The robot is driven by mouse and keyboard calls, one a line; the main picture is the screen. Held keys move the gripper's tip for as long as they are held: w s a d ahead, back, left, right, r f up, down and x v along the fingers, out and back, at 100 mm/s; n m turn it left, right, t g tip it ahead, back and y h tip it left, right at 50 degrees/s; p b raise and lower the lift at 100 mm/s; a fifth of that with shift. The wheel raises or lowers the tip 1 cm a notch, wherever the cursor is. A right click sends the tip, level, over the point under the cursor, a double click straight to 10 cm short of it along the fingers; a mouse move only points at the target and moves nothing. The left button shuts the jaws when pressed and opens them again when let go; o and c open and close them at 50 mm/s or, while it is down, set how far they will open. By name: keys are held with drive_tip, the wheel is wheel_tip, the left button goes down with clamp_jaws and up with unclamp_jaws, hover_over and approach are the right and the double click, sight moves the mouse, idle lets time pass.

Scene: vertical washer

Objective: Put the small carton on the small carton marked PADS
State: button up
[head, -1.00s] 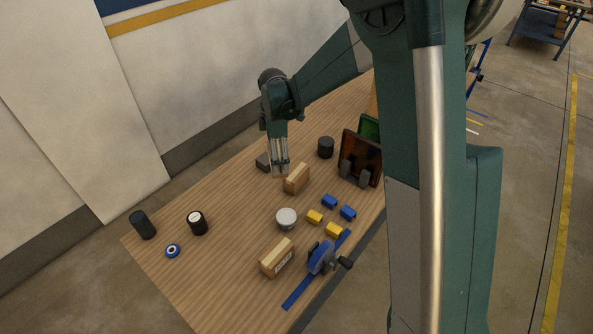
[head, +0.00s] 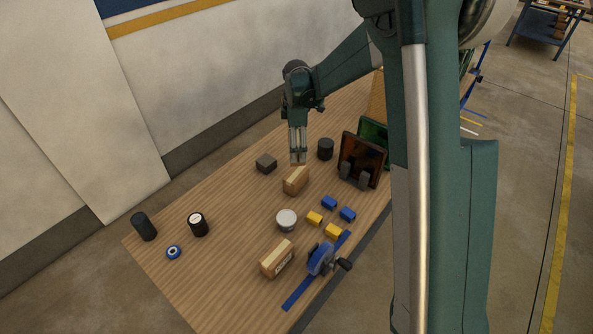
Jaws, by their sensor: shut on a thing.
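My gripper (head: 298,157) points down over the far middle of the table, its fingers close together on a small tan thing, probably the small carton (head: 298,162). Little of it shows. A tan carton (head: 295,181) lies on the table just below and in front of the fingertips. I cannot tell whether the held piece touches it. Another tan carton (head: 277,258), with a pale label on its side, lies near the front edge. Lettering is too small to read, so I cannot tell which carton is marked PADS.
A grey block (head: 266,163) and a dark cylinder (head: 325,149) flank the gripper. Dark panels in a rack (head: 361,160) stand at right. A round grey tin (head: 287,220), blue and yellow blocks (head: 333,230) and a blue clamp (head: 321,259) lie in front.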

drive_tip(key=shift+f, duration=2.95)
drive_tip(key=shift+f, duration=1.85)
drive_tip(key=shift+f, duration=0.2)
drive_tip(key=o, duration=1.1)
drive_tip(key=shift+r, duration=0.25)
wheel_tip(320, 180, up, 12)
drive_tip(key=shift+f, duration=0.1)
